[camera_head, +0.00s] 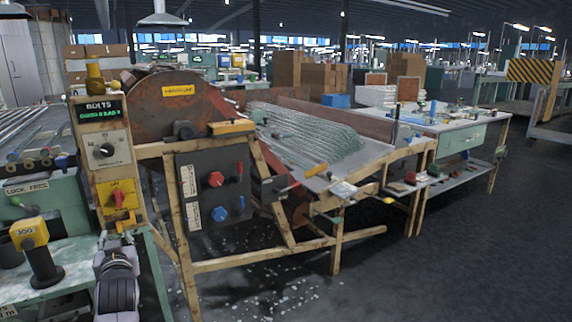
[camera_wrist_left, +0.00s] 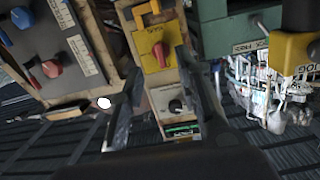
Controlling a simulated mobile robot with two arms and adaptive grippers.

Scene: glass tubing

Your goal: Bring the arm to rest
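My left arm comes in at the bottom left of the head view, a grey and white wrist in front of the control post. My left gripper (camera_head: 120,228) is small there, just below the yellow switch plate with a red knob (camera_head: 119,196). In the left wrist view, the two dark fingers of the left gripper (camera_wrist_left: 160,62) stand apart with nothing held between them. The same plate with the red knob (camera_wrist_left: 155,38) shows beyond and between the fingers; I cannot tell the exact gap. My right gripper is not in view.
The control post (camera_head: 104,135) carries a dial and a green display. A yellow JOG box (camera_head: 29,233) stands on the green bench at left. A dark panel (camera_head: 216,185) with red and blue knobs is at right, before a table of glass tubes (camera_head: 305,135). Floor at right is clear.

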